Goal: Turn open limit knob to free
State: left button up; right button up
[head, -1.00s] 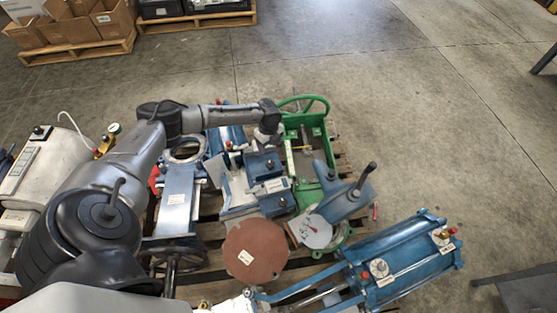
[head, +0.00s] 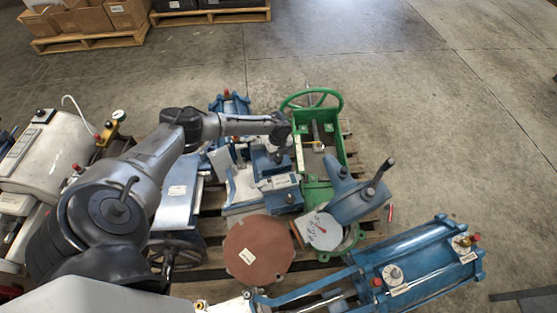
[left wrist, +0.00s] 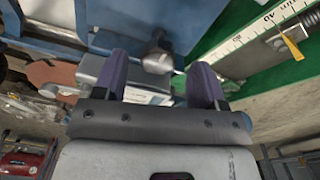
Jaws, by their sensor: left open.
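My left gripper (head: 277,152) points down over the blue valve unit beside the green frame (head: 322,150). In the left wrist view my open gripper (left wrist: 160,80) has two purple fingers apart. A rounded grey metal knob (left wrist: 157,57) shows between and just beyond them on a blue housing (left wrist: 122,22); I cannot tell whether they touch it. A pale label lies partly hidden behind the fingers. I cannot read any knob as the open limit knob or see its setting. My right gripper is not in view.
A white scale (left wrist: 262,35) with a yellow pointer runs along the green frame. A green handwheel (head: 311,98) stands at its far end. A brown disc (head: 258,252) and a blue cylinder unit (head: 420,262) lie nearer. Open floor is at the right.

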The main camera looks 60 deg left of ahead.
pick_arm(q)
jog(key=shift+s+d+f+b, duration=0.15)
jog(key=shift+f+b, duration=0.25)
jog(key=shift+f, duration=0.7)
jog(key=shift+r, duration=0.1)
